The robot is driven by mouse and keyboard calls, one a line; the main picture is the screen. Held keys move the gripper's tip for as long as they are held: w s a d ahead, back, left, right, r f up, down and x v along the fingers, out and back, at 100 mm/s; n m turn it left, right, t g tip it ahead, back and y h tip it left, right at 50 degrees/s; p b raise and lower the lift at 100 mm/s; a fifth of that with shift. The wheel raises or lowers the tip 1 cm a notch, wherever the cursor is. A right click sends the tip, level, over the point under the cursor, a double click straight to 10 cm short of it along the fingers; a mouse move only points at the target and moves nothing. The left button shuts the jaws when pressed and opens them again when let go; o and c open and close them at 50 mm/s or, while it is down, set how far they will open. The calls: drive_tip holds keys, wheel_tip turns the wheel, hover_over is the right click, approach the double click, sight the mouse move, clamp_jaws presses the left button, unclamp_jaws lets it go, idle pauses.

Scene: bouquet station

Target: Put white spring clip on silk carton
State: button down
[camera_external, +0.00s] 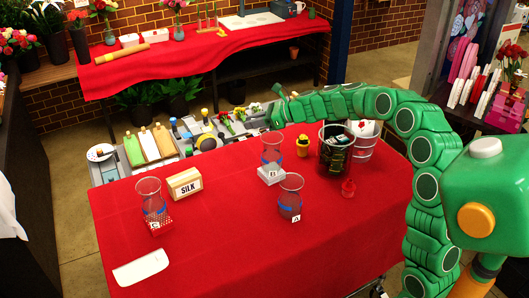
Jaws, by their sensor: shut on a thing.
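The silk carton (185,187) is a tan box with a white label reading SILK. It stands on the red-covered table (230,245), to the right of the glass vase marked C (150,196). My green arm reaches in from the right across the back of the table. My gripper (276,112) is beyond the table's back edge, over the grey tool trolley. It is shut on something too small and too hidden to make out. I cannot pick out the white spring clip. The carton's top looks bare, and my gripper is well away from it.
Vase B (271,150) stands on a white block, and vase A (290,197) is nearer. A white sheet (141,267) lies front left. The middle front is clear.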

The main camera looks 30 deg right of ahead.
drive_tip(key=s+a+n+g+y, duration=0.2)
drive_tip(key=s+a+n+g, duration=0.1)
drive_tip(key=a, duration=1.5)
hover_over(183, 177)
drive_tip(key=f, duration=1.4)
drive_tip(key=shift+s+d, duration=0.3)
drive_tip(key=shift+s, duration=0.05)
drive_tip(key=shift+w+a+f, duration=0.15)
drive_tip(key=shift+w+f, duration=0.2)
drive_tip(key=shift+f, duration=1.75)
drive_tip(key=shift+f, duration=0.15)
drive_tip(key=c, duration=1)
unclamp_jaws()
drive_tip(key=shift+o, duration=0.2)
